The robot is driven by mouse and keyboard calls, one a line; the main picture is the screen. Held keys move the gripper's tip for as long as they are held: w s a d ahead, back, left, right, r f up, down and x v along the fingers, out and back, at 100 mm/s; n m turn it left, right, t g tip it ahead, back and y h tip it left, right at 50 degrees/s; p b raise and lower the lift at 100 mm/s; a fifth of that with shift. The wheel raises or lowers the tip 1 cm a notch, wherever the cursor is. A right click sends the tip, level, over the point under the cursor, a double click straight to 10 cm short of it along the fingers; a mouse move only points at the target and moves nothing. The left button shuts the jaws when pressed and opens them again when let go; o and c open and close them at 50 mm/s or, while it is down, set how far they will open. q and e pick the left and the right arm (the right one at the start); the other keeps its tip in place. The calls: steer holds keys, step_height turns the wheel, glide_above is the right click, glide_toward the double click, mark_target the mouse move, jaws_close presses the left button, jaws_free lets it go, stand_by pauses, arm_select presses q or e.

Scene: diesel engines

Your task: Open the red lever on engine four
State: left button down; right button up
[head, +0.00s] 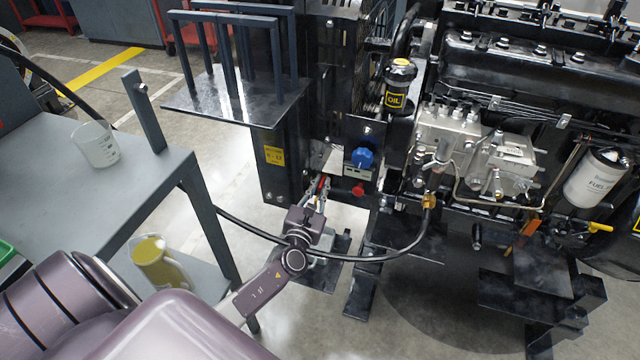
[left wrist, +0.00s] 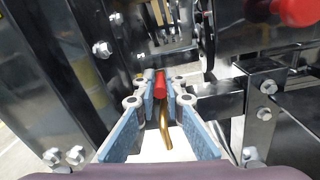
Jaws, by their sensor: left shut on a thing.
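The red lever (head: 321,184) is low on the black frame at the left end of the engine (head: 480,60). In the left wrist view the lever (left wrist: 160,84) shows as a red handle between my fingers, with a brass-coloured piece (left wrist: 165,128) below it. My left gripper (head: 317,192) reaches it from the front. Its blue-padded fingers (left wrist: 161,88) are shut on the red lever, one on each side. The fingers hide part of the lever in the head view. My right gripper is not in view.
A blue knob (head: 362,158) and a red knob (head: 358,189) sit just right of the lever. A black hose (head: 375,259) loops past my gripper. A grey table (head: 60,185) with a beaker (head: 95,145) stands left, and a jug (head: 158,262) is on its lower shelf.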

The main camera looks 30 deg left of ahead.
arm_select(q)
steer(key=n+g+y+b, duration=0.1)
steer(key=n+g+y, duration=0.1)
steer(key=y, duration=0.1)
steer(key=w+d+n+g+y+b, duration=0.1)
steer(key=n+g+y, duration=0.1)
steer(key=n+y, duration=0.1)
steer(key=d+n+g+y+b, duration=0.1)
steer(key=n+g+y, duration=0.1)
steer(key=y, duration=0.1)
steer(key=shift+w+d+g, duration=0.1)
steer(key=shift+w+g, duration=0.2)
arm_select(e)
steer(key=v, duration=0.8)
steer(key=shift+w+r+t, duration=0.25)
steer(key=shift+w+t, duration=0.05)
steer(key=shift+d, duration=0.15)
arm_select(q)
steer(key=c, duration=2.3)
jaws_free()
steer(key=v, duration=0.7)
steer(key=shift+d, duration=0.3)
steer(key=shift+s+f, duration=0.1)
